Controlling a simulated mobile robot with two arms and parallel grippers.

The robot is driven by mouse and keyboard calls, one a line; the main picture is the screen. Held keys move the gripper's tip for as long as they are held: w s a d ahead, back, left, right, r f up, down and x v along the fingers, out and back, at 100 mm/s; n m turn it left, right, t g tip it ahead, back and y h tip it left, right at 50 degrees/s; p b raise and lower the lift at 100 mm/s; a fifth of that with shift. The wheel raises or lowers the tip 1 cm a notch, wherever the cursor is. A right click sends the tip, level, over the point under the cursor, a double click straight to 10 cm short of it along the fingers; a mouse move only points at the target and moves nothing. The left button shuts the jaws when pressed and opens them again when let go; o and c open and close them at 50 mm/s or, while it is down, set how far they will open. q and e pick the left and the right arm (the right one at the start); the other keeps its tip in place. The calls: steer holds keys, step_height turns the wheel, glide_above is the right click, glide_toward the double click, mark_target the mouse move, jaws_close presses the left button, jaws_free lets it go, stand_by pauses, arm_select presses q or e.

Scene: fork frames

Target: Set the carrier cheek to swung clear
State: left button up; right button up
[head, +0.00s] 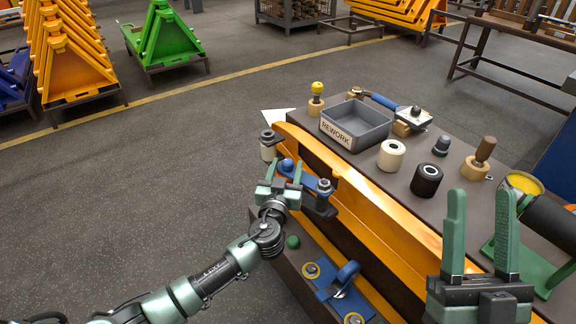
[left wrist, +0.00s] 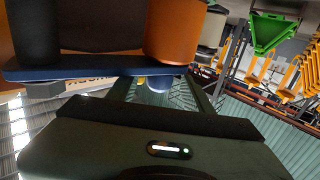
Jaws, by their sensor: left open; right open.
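A blue plate (head: 309,181), which looks like the carrier cheek, lies along the near side of the orange beam (head: 370,215). It has a blue ball knob (head: 286,164) at its far left end and a dark roller post (head: 323,188) at its right. My left gripper (head: 284,173) is open, with the knob appearing between its fingertips; contact cannot be told. In the left wrist view the blue plate's edge (left wrist: 100,69) crosses above the gripper, with an orange cylinder (left wrist: 174,32) beside it and the blue knob (left wrist: 160,84) partly hidden. My right gripper (head: 481,205) is open and empty.
The bench holds a grey REWORK bin (head: 372,125), a white roller (head: 391,155), a black roller (head: 426,180) and a wooden-handled tool (head: 482,158). A second blue bracket (head: 342,280) and a green knob (head: 293,241) sit nearer. Open floor (head: 130,190) lies left.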

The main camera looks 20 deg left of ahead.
arm_select(q)
steer(key=shift+w+a, duration=0.1)
steer(key=shift+w, duration=0.75)
jaws_close()
stand_by(0.8)
